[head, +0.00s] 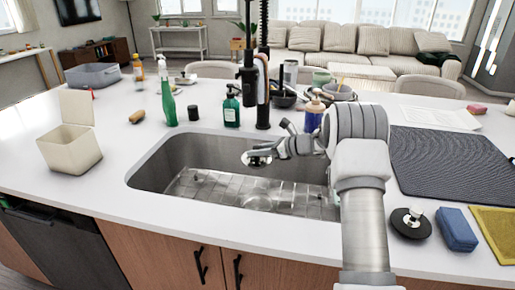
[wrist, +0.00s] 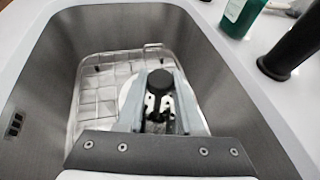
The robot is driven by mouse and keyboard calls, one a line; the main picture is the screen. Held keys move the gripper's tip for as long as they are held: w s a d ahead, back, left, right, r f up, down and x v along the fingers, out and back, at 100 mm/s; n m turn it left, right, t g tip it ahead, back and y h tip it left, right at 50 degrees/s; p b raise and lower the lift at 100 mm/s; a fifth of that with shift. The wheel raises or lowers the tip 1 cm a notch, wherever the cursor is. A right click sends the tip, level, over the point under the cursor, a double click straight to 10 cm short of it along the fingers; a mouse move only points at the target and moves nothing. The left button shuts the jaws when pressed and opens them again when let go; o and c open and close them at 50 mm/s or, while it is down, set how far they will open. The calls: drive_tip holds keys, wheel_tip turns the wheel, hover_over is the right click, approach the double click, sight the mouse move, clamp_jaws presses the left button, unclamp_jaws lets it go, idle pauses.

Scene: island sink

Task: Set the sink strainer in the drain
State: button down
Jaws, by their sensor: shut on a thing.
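My gripper (head: 256,154) is inside the upper part of the sink basin (head: 150,168), above its floor. It is shut on the sink strainer (head: 257,162), a round pale disc. In the wrist view, the strainer's black knob (wrist: 160,82) sits between the two grey fingers (wrist: 160,105), with part of its pale disc showing behind them. The strainer is held clear of a wire grid (head: 205,189) on the basin floor, which also shows in the wrist view (wrist: 100,85). I cannot make out the drain clearly; the grid, gripper and strainer cover much of the floor.
The black faucet (head: 263,105) stands behind the basin. A green soap bottle (head: 231,108) and green spray bottle (head: 168,95) stand to its left. On the right lie a dark drying mat (head: 445,160), a black disc with a pale knob (head: 411,224) and a blue sponge (head: 456,229).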

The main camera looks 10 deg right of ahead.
wheel_tip(320, 180, down, 22)
drive_tip(key=b, duration=1.3)
drive_tip(key=shift+r+b, duration=0.15)
drive_tip(key=shift+b, duration=0.25)
drive_tip(key=shift+f+b, duration=0.35)
drive_tip(key=shift+f, duration=0.2)
idle(0.8)
drive_tip(key=shift+c, duration=2.4)
unclamp_jaws()
drive_tip(key=shift+r, duration=0.1)
